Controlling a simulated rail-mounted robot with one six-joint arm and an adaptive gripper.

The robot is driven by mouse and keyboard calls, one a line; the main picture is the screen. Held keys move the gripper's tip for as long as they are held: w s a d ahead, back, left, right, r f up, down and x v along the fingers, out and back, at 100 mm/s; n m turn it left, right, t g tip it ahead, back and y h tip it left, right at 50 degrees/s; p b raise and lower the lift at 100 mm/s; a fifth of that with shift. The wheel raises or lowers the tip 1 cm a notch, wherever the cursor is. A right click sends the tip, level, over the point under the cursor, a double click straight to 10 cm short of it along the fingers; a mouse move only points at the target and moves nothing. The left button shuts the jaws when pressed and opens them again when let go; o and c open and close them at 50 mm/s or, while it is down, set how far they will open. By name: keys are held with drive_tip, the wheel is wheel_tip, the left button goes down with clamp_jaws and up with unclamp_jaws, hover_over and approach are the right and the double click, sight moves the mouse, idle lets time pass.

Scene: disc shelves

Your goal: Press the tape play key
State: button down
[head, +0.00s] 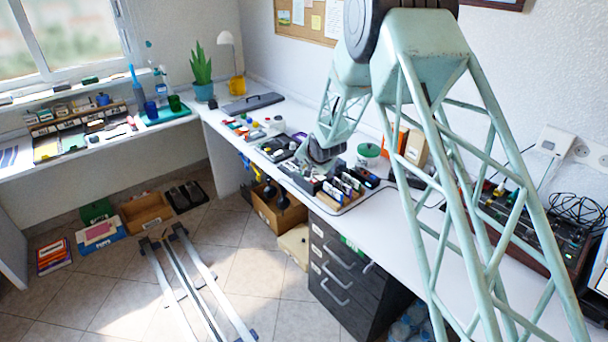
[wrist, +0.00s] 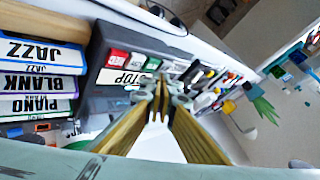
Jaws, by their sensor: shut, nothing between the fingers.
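The dark grey tape player (wrist: 128,42) fills the upper middle of the wrist view, seen upside down. It has a red key (wrist: 118,58), a white STOP key (wrist: 121,77) and a green key (wrist: 152,65); lettering on the green key is too small to read. My gripper (wrist: 160,90) is shut and empty, its tips over the key row beside the STOP key and just below the green key in the picture. I cannot tell whether they touch a key. In the head view my gripper (head: 314,172) is low over the bench and hides most of the player.
Cassettes labelled JAZZ, BLANK and PIANO (wrist: 40,80) stand left of the player in the wrist view. In the head view, a green-lidded tub (head: 369,151) stands behind my gripper and a mixer (head: 520,222) is at right. Small items crowd the bench to the left.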

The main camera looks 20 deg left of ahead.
drive_tip(key=shift+f, duration=0.85)
idle(1.7)
drive_tip(key=shift+r, duration=0.15)
idle(0.3)
drive_tip(key=shift+r+p, duration=0.5)
drive_tip(key=shift+r, duration=0.2)
drive_tip(key=shift+r+p, duration=1.95)
drive_tip(key=shift+r, duration=0.6)
